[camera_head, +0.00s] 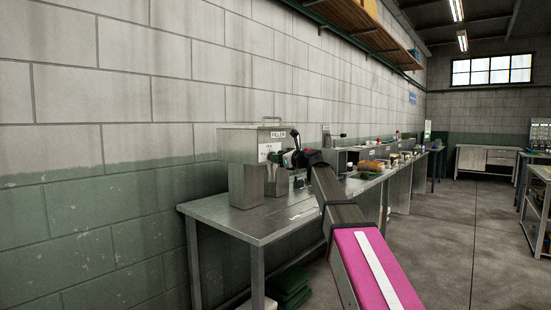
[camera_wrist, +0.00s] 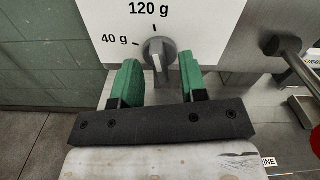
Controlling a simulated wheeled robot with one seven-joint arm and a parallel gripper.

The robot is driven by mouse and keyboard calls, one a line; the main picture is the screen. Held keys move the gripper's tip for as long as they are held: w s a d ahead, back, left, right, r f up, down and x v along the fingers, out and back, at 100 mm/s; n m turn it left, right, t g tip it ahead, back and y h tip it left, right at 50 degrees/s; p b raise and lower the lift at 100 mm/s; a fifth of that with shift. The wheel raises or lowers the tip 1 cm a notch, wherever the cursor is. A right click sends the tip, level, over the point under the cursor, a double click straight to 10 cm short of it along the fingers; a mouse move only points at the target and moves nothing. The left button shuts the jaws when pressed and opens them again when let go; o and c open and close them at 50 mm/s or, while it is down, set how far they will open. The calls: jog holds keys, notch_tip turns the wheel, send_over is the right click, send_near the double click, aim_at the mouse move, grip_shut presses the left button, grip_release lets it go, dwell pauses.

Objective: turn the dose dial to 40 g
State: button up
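The dose dial (camera_wrist: 158,54) is a grey round knob with a raised grip bar on a pale panel in the wrist view. The label "120 g" is printed above it and "40 g" to its upper left. Its bar stands nearly upright, toward the 120 g mark. My gripper (camera_wrist: 159,78) is open, its green fingertips apart on the left and right of the dial. I cannot tell whether either touches it. In the head view my gripper (camera_head: 293,158) is at the front of the grey filler machine (camera_head: 238,165), and the dial is hidden there.
A lever with a dark knob (camera_wrist: 287,44) is close to the right of the dial. The filler stands on a metal bench (camera_head: 232,218) against the block wall. Other equipment lines the bench farther back. The floor at right (camera_head: 440,250) is clear.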

jog(key=shift+x, duration=0.85)
grip_shut()
jog(key=shift+n, duration=0.3)
jog(key=n, duration=0.5)
jog(key=shift+n, duration=0.3)
jog(key=n, duration=0.5)
jog(key=shift+s+f+n, duration=0.1)
jog(key=shift+n, duration=0.2)
